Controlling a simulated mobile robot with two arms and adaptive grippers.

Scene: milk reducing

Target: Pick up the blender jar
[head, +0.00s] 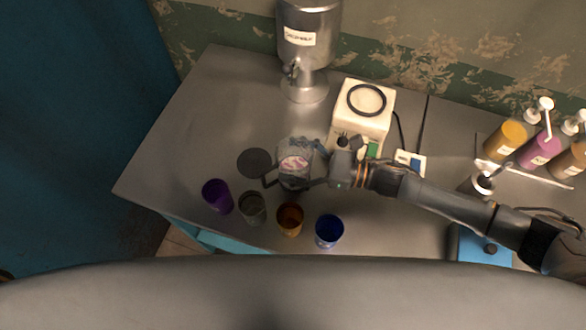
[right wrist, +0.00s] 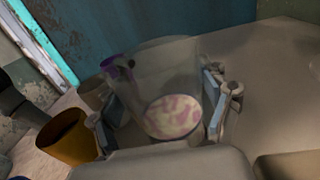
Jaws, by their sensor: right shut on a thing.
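The blender jar (head: 295,158) is clear, with a pink and white mix in it. In the head view it is in front and left of the white blender base (head: 369,101), which has a dark ring on top. My right gripper (head: 298,182) reaches in from the right and is shut on the jar. In the right wrist view the jar (right wrist: 168,88) sits between the two fingers (right wrist: 165,118), with the mix at its bottom. I cannot tell whether the jar touches the table. My left gripper is not in view.
Purple (head: 217,196), grey (head: 252,208), orange (head: 290,219) and blue (head: 329,231) cups stand along the front edge. A dark round lid (head: 254,162) is left of the jar. A metal dispenser (head: 308,50) stands behind. Pump bottles (head: 540,150) are at right. The table's left side is clear.

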